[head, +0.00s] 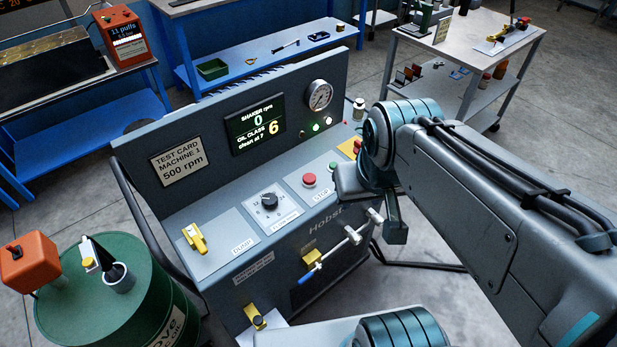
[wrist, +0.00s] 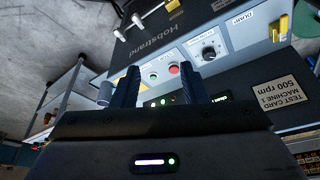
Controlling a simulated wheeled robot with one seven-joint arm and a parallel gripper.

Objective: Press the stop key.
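The stop key is a round red button (head: 309,180) on a light plate of the machine's sloping panel, with a label reading STOP beside it. The red button also shows in the wrist view (wrist: 174,69), between my two dark fingers. A green button (wrist: 153,77) sits beside it. In the head view, my arm is just right of the red button and the fingers are not clear. In the wrist view, my gripper (wrist: 160,73) is open, with nothing between the fingers. I cannot tell how far the fingertips are from the panel.
The display (head: 257,124) reads shaker rpm 0, oil class 6, clean at 7. A black knob (head: 269,200) and a yellow dump lever (head: 194,239) lie left of the red button. A handled valve bar (head: 335,252) sticks out from the front. A green drum (head: 110,300) stands left.

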